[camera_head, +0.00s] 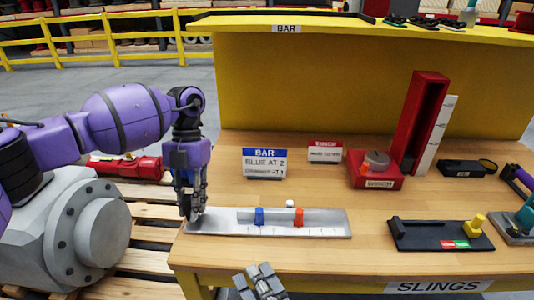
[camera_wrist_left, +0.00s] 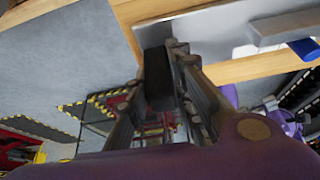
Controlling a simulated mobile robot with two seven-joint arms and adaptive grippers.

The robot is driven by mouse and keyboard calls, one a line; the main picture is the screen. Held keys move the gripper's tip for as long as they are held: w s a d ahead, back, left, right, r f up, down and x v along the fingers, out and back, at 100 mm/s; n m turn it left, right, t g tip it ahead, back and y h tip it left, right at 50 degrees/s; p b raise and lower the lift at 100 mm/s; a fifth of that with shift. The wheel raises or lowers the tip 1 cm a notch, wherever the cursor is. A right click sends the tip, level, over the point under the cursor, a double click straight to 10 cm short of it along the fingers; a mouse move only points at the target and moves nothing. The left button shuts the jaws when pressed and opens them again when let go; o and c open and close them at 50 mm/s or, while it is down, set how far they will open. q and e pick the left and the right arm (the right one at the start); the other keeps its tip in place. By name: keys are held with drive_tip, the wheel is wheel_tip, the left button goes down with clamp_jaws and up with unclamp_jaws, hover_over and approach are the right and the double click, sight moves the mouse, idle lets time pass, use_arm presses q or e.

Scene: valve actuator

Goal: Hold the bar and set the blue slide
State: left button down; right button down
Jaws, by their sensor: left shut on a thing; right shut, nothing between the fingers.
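The bar is a silver metal plate (camera_head: 335,224) with a raised rail, lying along the table's front edge. A blue slide (camera_head: 259,216) sits left of the middle of the rail and an orange slide (camera_head: 298,217) sits to its right. My left gripper (camera_head: 193,212) is at the plate's left end, shut on a black block (camera_wrist_left: 158,80) there; the left wrist view shows it between the fingers. That view also shows the blue slide (camera_wrist_left: 304,49) at the right edge. My right gripper (camera_head: 262,282) is shut and empty below the table's front edge, apart from the bar.
A card (camera_head: 265,163) reading "BAR, BLUE AT 2" stands behind the bar; its lower line is hard to read. A small white knob (camera_head: 290,204) is behind the rail. A black fixture with a yellow block (camera_head: 440,236) lies to the right. A red box (camera_head: 375,170) stands behind.

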use_arm(q)
drive_tip(key=c, duration=1.4)
unclamp_jaws()
drive_tip(key=shift+c, duration=0.2)
drive_tip(key=shift+r, duration=0.1)
